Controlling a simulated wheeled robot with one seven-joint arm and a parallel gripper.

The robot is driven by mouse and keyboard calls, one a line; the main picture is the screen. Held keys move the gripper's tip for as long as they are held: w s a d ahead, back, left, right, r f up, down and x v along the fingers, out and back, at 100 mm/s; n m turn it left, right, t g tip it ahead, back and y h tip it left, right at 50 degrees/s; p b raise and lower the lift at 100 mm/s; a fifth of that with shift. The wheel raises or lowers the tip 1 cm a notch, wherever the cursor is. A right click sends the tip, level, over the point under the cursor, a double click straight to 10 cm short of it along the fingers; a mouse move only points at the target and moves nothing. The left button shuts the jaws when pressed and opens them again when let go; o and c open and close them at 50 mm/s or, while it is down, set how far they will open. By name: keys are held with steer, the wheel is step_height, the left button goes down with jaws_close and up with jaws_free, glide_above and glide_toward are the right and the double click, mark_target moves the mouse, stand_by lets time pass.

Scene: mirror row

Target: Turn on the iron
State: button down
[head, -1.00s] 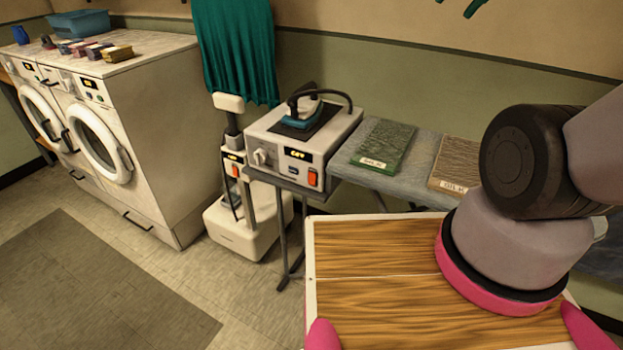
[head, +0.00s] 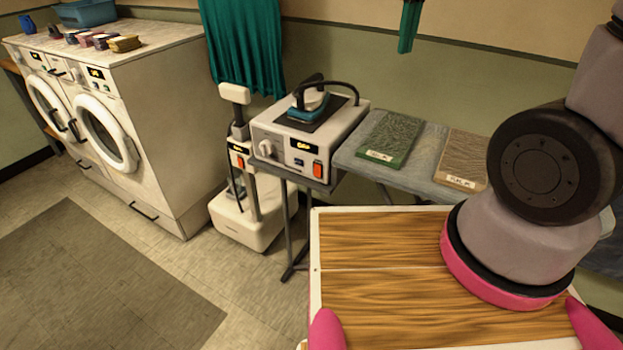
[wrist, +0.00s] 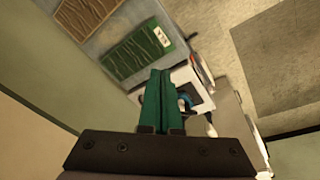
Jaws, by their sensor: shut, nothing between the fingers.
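The iron (head: 308,103), teal and dark, rests on top of a white station box (head: 335,130) in the head view. The box's front has a round knob (head: 265,148), a small lit display (head: 302,144) and an orange-red switch (head: 317,168). My gripper (head: 408,48) shows as green fingers at the top of the head view, in front of the wall and right of the iron. Its fingers (wrist: 161,75) are shut and empty in the wrist view. There the white box (wrist: 200,98) is partly hidden behind them.
An ironing board (head: 345,158) with green (head: 388,140) and brown (head: 462,158) panels stands right of the box. A white upright appliance (head: 245,218) stands left of it. Washing machines (head: 150,110) are at left. A teal cloth (head: 243,45) hangs behind. My arm fills the right side.

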mark_target(316, 176)
steer(key=a+f+n+t+h, duration=0.2)
steer(key=a+f+n, duration=0.6)
steer(key=f, duration=0.5)
steer(key=s+a+f+n+t+h, duration=0.1)
steer(key=a+f+n+t, duration=0.3)
steer(key=a+f+n, duration=0.4)
steer(key=s+a+f+n+t+h, duration=0.1)
steer(key=a+f+n+t+h, duration=0.2)
steer(key=a+f+n, duration=0.5)
step_height(316, 176, down, 10)
steer(key=shift+a+r+n, duration=0.15)
steer(key=shift+a+n, duration=0.25)
steer(key=shift+n, duration=0.6)
steer(key=x, duration=0.4)
steer(key=r+x, duration=0.1)
steer(key=x, duration=0.8)
steer(key=shift+w+d, duration=0.4)
steer(key=shift+w, duration=0.15)
